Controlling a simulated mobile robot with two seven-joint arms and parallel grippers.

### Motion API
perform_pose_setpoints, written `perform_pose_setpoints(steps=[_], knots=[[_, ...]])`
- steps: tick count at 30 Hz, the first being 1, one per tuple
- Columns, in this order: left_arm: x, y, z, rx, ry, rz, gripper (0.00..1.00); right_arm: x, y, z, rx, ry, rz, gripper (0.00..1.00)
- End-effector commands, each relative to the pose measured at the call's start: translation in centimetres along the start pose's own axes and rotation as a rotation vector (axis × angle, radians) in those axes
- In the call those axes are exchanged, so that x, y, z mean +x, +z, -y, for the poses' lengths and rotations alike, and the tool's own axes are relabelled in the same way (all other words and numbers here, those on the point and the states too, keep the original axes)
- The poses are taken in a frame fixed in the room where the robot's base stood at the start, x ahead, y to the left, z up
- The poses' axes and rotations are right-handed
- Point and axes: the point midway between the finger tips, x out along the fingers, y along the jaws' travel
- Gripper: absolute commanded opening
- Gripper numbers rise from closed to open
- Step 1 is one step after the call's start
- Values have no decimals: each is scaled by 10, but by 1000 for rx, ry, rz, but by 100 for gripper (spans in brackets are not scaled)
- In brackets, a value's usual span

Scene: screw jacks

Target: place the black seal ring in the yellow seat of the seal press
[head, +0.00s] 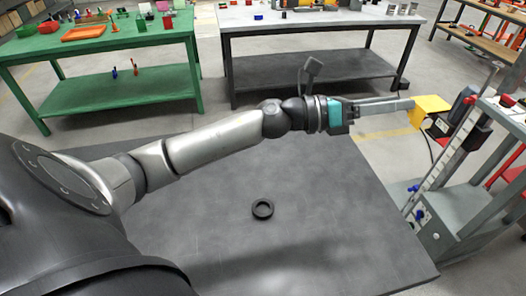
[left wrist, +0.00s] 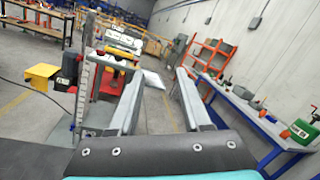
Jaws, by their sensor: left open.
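The black seal ring (head: 262,209) lies flat and alone on a dark grey table top (head: 330,232) in the head view. My left gripper (head: 412,104) reaches out to the right, beyond the ring and apart from it. In the left wrist view its two fingers (left wrist: 158,72) are spread with nothing between them. A yellow block (head: 430,107), perhaps the yellow seat, shows just past the fingertips in the head view, beside a grey press-like frame (head: 437,160). The yellow block is also left of the fingers in the left wrist view (left wrist: 40,75). My right gripper is out of view.
A green bench (head: 110,40) with small parts and a grey-topped bench (head: 300,18) stand at the back. The dark table is clear around the ring. The grey frame, with red and blue fittings, stands at its right edge. A blue bench (left wrist: 250,115) shows in the left wrist view.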

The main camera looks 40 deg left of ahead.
Motion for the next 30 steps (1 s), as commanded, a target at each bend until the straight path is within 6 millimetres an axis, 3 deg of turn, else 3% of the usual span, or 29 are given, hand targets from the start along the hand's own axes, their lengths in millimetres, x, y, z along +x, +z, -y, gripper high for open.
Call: perform_pose_setpoints(steps=[3, 7, 14, 17, 22, 26, 30], knots=[[-4, 28, -16, -304, 91, 154, 49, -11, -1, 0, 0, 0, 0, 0], [-15, 48, -42, -644, 189, 328, 49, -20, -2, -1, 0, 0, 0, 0], [-52, 47, -96, -1232, 366, 649, 49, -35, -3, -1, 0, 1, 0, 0], [-73, 34, -116, -1474, 449, 799, 49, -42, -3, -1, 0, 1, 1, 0], [-112, -7, -139, -1850, 609, 1081, 49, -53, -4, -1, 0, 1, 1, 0], [-144, -46, -143, -2093, 751, 1324, 49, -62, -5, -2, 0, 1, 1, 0], [-179, -93, -131, -2287, 933, 1615, 49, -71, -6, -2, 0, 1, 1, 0]])
